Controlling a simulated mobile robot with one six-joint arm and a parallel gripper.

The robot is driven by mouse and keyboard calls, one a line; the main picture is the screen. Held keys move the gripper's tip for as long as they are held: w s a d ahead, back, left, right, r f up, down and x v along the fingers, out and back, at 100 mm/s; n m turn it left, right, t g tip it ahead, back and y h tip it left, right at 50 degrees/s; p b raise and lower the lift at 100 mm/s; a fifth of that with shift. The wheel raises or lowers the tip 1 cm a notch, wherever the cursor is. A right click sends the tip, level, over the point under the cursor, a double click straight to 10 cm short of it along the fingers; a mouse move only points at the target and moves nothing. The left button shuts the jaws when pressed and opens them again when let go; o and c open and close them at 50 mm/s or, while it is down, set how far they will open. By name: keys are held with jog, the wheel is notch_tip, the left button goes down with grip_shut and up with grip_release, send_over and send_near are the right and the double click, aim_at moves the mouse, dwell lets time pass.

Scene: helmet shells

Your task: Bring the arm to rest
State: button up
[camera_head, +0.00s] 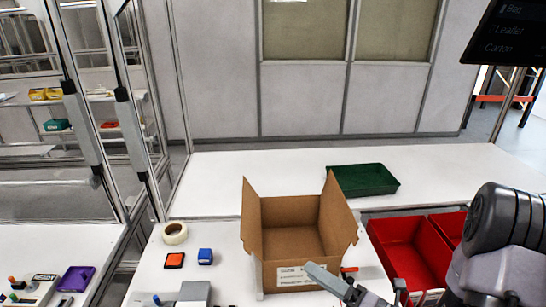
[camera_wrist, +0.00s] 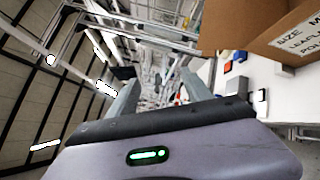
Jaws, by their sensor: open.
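My arm (camera_head: 500,235) comes in from the right edge of the head view. My gripper (camera_wrist: 160,85) is open in the wrist view, with its two grey fingers apart and nothing visible between them. In the head view a grey finger of it shows at the bottom, in front of the lower right of an open cardboard box (camera_head: 285,277). I cannot tell whether it touches the box. The box stands upright with its flaps up, and the part of its inside that I see looks empty. The box also shows at the top right of the wrist view (camera_wrist: 235,22).
A green tray (camera_head: 365,180) lies behind the box, and red bins (camera_head: 405,245) stand to its right. A tape roll (camera_head: 175,233), an orange pad (camera_head: 174,260) and a blue item (camera_head: 205,256) lie left. A dark screen (camera_head: 508,35) hangs at upper right. The back table is mostly clear.

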jog(key=s+a+f+n+g+b, duration=0.2)
jog(key=s+a+n+g+b, duration=0.3)
jog(key=s+a+n+g, duration=0.9)
jog(key=s+d+f+n+t+h+b, duration=0.45)
jog(key=d+n+h, duration=0.45)
jog(key=n, duration=0.7)
jog(key=n+t+h+b, duration=0.1)
jog(key=w+d+r+n+h+b, duration=0.1)
jog(key=n, duration=0.1)
jog(key=w+r+n+t+h+b, duration=0.1)
jog(key=shift+w+d+r+n+t, duration=0.15)
jog(key=shift+d+r+n+t, duration=0.15)
jog(key=shift+d+t, duration=0.1)
jog(key=shift+f, duration=0.1)
